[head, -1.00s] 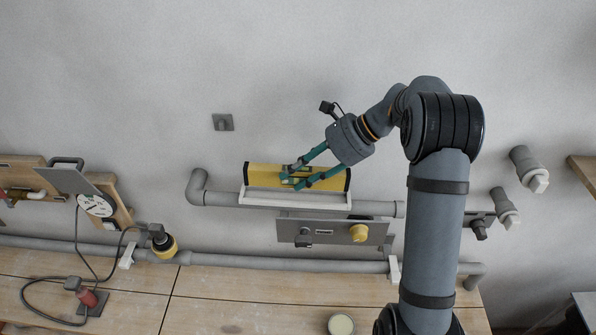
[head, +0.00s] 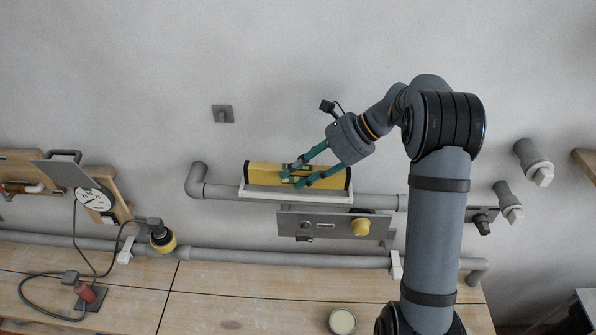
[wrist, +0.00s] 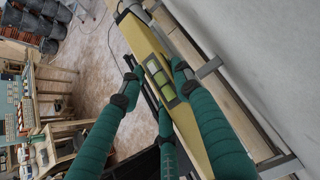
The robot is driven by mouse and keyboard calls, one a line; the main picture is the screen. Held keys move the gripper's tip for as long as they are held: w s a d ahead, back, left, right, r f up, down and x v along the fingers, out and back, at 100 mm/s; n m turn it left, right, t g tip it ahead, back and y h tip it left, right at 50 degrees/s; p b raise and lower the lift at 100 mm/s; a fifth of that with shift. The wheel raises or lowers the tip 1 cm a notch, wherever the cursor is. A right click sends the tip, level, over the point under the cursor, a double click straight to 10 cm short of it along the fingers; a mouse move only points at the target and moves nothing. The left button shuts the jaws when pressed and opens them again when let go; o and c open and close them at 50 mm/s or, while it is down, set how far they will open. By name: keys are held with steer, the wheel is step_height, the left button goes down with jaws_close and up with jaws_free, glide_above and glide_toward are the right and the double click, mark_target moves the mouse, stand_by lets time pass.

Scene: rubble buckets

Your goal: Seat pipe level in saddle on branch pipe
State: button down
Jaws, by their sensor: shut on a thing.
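The pipe level is a yellow bar (head: 262,172) with black ends, lying lengthwise along the white saddle (head: 270,195) on the grey branch pipe (head: 220,192). It looks about parallel to the saddle, with its lower edge at the saddle's rim; I cannot tell whether it rests fully inside. My gripper (head: 292,174), with green fingers, is shut on the middle of the level. In the wrist view the level (wrist: 143,42) runs diagonally between my fingers (wrist: 157,92), and its greenish vial window (wrist: 160,80) shows. The level hides most of the saddle's inside.
A longer lower pipe (head: 290,259) runs above the wooden bench (head: 250,300). Pipe stubs (head: 533,158) stick out at right, and a cable tool (head: 161,237) hangs at left. The wall above is mostly clear.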

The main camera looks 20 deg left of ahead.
steer(key=shift+f, duration=0.1)
steer(key=shift+f+b, duration=0.75)
steer(key=shift+b, duration=0.05)
stand_by(1.0)
steer(key=shift+r+p, duration=0.3)
steer(key=shift+r, duration=0.15)
steer(key=shift+f+b, duration=0.2)
steer(key=shift+b, duration=0.15)
stand_by(1.2)
steer(key=shift+f+b, duration=0.4)
steer(key=shift+f, duration=0.05)
steer(key=c, duration=1.2)
jaws_free()
steer(key=shift+v, duration=4.05)
